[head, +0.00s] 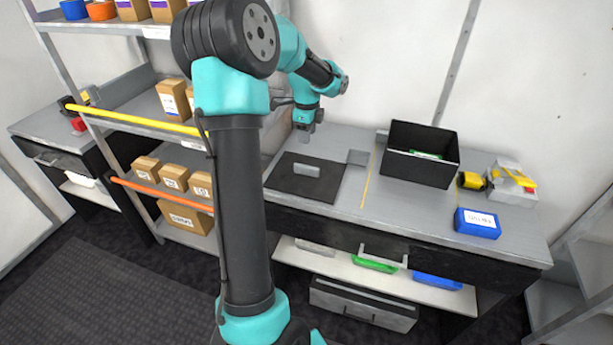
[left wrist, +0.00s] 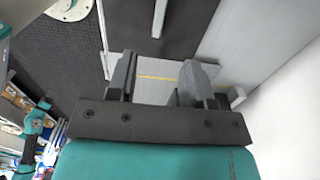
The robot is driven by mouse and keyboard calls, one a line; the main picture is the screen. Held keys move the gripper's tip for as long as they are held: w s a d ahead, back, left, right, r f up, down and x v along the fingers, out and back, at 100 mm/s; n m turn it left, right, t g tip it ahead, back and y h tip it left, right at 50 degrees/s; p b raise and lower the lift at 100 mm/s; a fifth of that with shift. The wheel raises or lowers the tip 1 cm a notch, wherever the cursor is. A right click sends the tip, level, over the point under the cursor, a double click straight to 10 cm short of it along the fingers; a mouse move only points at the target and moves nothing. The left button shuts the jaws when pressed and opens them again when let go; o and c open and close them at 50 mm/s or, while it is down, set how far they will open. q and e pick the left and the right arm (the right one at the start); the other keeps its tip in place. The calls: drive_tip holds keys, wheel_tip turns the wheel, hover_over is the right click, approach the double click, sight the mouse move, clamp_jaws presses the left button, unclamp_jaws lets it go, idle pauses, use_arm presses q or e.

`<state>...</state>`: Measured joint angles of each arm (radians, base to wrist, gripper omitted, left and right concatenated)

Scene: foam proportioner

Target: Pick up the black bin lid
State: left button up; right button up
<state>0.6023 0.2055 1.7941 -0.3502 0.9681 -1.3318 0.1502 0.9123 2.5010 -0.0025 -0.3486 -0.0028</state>
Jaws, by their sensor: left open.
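The black bin lid (head: 327,183) lies flat on the grey worktop, left of the yellow line. A grey block-like handle (head: 306,170) stands up from its middle. In the left wrist view the lid (left wrist: 184,35) fills the top, with the handle (left wrist: 159,16) cut by the top edge. My left gripper (head: 304,131) is above the worktop near the lid's back edge, apart from the handle. In the left wrist view the left gripper (left wrist: 160,78) is open, with nothing between its fingers. My right gripper is not in view.
An open black bin (head: 420,170) stands right of the yellow line with something green inside. A blue box (head: 477,223) and a grey and yellow device (head: 510,184) sit farther right. A shelf with cartons (head: 173,178) and a yellow bar (head: 140,121) stands at left.

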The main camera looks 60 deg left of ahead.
use_arm(q)
approach(307, 166)
wheel_tip(307, 166, down, 5)
drive_tip(key=shift+f, duration=0.2)
drive_tip(key=shift+f, duration=2.65)
clamp_jaws()
